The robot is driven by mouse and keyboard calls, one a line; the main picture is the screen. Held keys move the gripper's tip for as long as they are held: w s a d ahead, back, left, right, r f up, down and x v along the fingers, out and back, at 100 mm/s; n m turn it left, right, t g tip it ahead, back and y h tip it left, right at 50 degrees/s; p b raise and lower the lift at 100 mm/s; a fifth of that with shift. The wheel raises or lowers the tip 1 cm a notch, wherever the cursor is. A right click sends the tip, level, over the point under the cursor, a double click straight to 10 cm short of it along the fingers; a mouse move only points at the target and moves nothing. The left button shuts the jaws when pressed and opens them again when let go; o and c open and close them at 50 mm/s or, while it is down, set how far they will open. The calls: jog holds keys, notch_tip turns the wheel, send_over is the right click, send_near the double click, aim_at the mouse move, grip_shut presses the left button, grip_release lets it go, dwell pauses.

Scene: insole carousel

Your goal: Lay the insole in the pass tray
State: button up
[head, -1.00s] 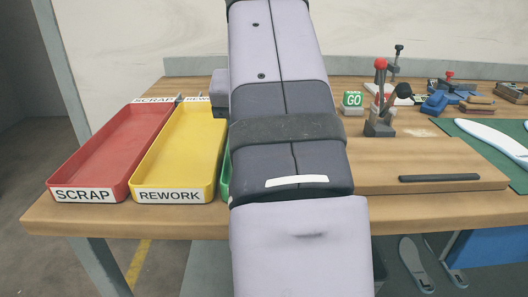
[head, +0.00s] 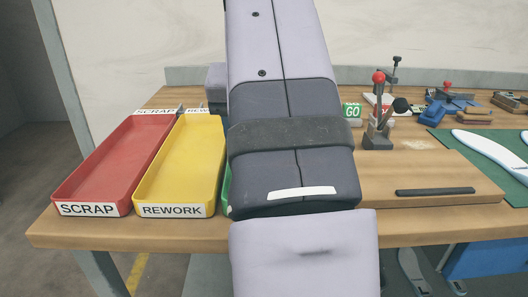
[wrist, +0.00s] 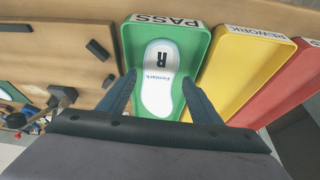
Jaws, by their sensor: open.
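The green pass tray (wrist: 194,52) shows in the wrist view, labelled PASS; in the head view only a green sliver of it (head: 227,190) shows beside my arm. A white insole (wrist: 160,98) marked R lies in the pass tray, lengthwise, its wider end toward the label and its lower end between my fingers. My gripper (wrist: 158,92) is open above the tray, one finger on each side of the insole, apart from it. My arm hides most of the tray in the head view.
The yellow rework tray (head: 183,165) and red scrap tray (head: 118,165) stand beside the pass tray. A red-knobbed clamp (head: 378,125), a green GO block (head: 352,110) and a dark bar (head: 435,191) are on the right. Another white insole (head: 490,150) lies on a green mat (head: 465,134).

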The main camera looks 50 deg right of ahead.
jog(key=p+v, duration=0.3)
jog(key=v, duration=0.5)
jog(key=shift+p, duration=0.35)
jog(key=w+a+r+n+g+y+p, duration=0.1)
jog(key=w+a+r+n+p, duration=0.15)
jog(key=w+p, duration=0.75)
jog(key=w+a+r+n+y+p, duration=0.1)
jog(key=w+a+r+n+p, duration=0.2)
jog(key=p, duration=1.6)
jog(key=s+a+r+n+g+p, duration=0.1)
jog(key=s+a+p, duration=0.3)
jog(key=p, duration=0.8)
jog(key=s+a+r+n+g+y+p, duration=0.1)
jog(key=a+p, duration=0.5)
jog(key=p, duration=0.7)
jog(key=s+r+n, duration=0.1)
jog(key=s+n, duration=0.1)
jog(key=s, duration=0.1)
jog(key=shift+s+r, duration=0.2)
